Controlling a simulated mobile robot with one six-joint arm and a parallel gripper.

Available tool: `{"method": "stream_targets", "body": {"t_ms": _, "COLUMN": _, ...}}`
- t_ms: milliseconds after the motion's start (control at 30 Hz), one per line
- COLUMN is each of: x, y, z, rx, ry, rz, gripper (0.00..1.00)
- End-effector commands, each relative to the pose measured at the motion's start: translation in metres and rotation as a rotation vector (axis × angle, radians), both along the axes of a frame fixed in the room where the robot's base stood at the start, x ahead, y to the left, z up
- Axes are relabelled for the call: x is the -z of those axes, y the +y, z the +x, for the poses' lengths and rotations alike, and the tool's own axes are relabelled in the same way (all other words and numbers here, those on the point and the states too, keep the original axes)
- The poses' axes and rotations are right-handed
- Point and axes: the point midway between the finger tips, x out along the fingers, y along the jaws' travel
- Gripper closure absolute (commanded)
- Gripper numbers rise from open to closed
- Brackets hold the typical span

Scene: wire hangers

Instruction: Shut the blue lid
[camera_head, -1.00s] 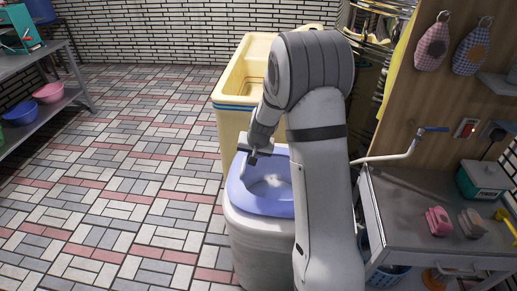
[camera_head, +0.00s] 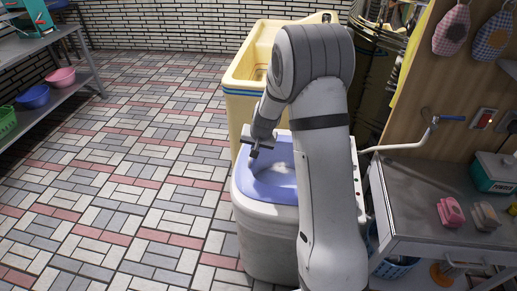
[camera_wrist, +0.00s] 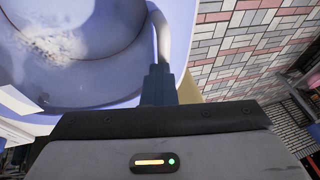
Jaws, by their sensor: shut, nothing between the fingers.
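A white washing machine (camera_head: 268,235) stands in the middle of the head view with a light blue top (camera_head: 272,192). The blue top surrounds a round opening; my arm covers its right side, and I cannot clearly tell the lid from the rim. In the wrist view, white foam-like matter (camera_wrist: 45,40) shows inside the blue tub. My gripper (camera_head: 254,160) is shut and empty, pointing down over the left back part of the blue top. In the wrist view its closed fingers (camera_wrist: 158,85) are beside a pale curved edge (camera_wrist: 161,35); I cannot tell whether they touch.
A yellow tub (camera_head: 245,75) stands directly behind the machine. A metal table (camera_head: 430,205) with pink and grey items and a teal box (camera_head: 494,172) is at the right. A shelf with bowls (camera_head: 60,77) is at the far left. The tiled floor (camera_head: 130,190) is clear.

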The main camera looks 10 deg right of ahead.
Motion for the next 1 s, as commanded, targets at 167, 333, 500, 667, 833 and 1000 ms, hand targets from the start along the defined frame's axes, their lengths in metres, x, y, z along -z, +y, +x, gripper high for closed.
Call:
{"method": "stream_targets", "body": {"t_ms": 167, "x": 0.006, "y": 0.002, "z": -0.003, "rx": -0.004, "ry": 0.012, "rz": 0.000, "gripper": 1.00}}
{"method": "stream_targets", "body": {"t_ms": 333, "x": 0.006, "y": 0.001, "z": -0.004, "rx": -0.004, "ry": 0.015, "rz": 0.001, "gripper": 1.00}}
{"method": "stream_targets", "body": {"t_ms": 500, "x": -0.011, "y": -0.007, "z": -0.007, "rx": -0.005, "ry": 0.009, "rz": 0.001, "gripper": 1.00}}
{"method": "stream_targets", "body": {"t_ms": 667, "x": -0.046, "y": -0.020, "z": -0.013, "rx": -0.005, "ry": -0.003, "rz": 0.000, "gripper": 1.00}}
{"method": "stream_targets", "body": {"t_ms": 833, "x": -0.084, "y": -0.021, "z": -0.027, "rx": -0.005, "ry": -0.003, "rz": 0.000, "gripper": 1.00}}
{"method": "stream_targets", "body": {"t_ms": 1000, "x": -0.113, "y": -0.022, "z": -0.037, "rx": -0.005, "ry": -0.004, "rz": 0.000, "gripper": 1.00}}
